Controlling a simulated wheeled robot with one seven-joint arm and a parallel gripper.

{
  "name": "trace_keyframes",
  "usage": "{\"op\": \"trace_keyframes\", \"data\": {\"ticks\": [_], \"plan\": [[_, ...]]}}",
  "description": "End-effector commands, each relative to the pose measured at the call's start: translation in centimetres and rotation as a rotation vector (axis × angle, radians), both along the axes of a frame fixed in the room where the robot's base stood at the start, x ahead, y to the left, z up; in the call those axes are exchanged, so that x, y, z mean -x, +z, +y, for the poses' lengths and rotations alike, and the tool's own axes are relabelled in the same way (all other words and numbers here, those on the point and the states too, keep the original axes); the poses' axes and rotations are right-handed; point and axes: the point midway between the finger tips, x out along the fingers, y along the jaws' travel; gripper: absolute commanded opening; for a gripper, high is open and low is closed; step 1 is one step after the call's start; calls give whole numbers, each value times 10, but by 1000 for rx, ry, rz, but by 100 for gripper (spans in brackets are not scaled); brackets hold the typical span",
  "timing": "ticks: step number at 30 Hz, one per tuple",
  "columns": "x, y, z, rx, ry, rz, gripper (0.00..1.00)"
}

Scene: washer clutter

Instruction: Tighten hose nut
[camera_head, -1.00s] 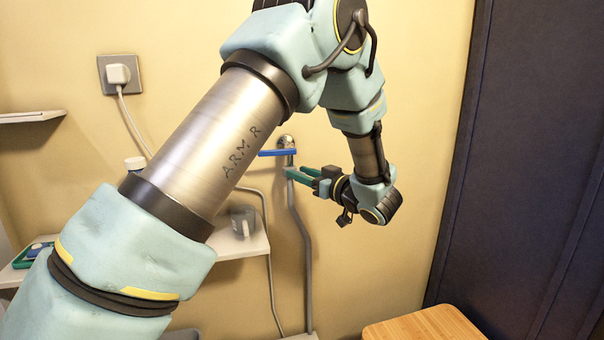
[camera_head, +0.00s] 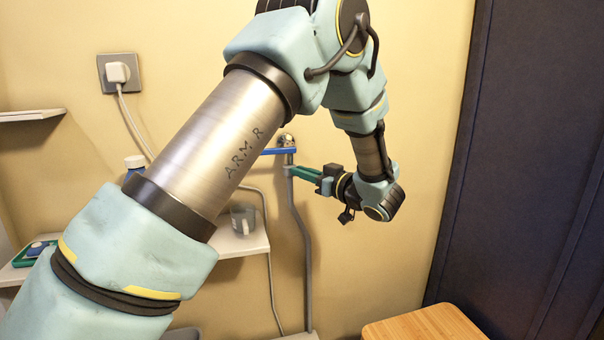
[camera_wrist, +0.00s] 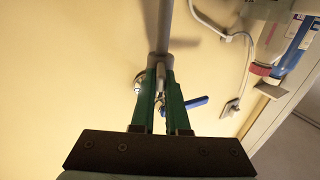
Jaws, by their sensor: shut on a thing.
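The grey hose (camera_head: 305,245) hangs down the wall from a small tap with a blue lever (camera_head: 278,151). My gripper (camera_head: 290,171) reaches in from the right, just below the lever, with its green fingers around the top end of the hose. In the wrist view, my gripper (camera_wrist: 160,75) is shut on the hose nut (camera_wrist: 161,61). The fingers hide much of the nut, so its threads cannot be seen. The hose (camera_wrist: 165,25) runs away beyond the fingertips. The blue lever (camera_wrist: 190,104) shows to the right of the fingers.
A white shelf (camera_head: 250,246) with a clear cup (camera_head: 243,220) stands left of the hose, partly behind my arm. A wall socket (camera_head: 119,72) is at the upper left. A dark panel (camera_head: 530,160) rises at the right. A wooden top (camera_head: 425,326) is at the bottom right.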

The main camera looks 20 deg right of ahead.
Motion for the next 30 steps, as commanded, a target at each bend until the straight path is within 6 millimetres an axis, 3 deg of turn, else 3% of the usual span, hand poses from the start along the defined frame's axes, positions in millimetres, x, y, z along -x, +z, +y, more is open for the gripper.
{"op": "trace_keyframes", "data": {"ticks": [11, 12, 19, 30], "plan": [[-1, 1, -2, 1, 48, -1, 0], [-1, 1, -2, 1, 47, -1, 18], [-1, 0, -2, 0, 47, 0, 42], [7, -1, -7, 0, 45, 0, 42]]}}
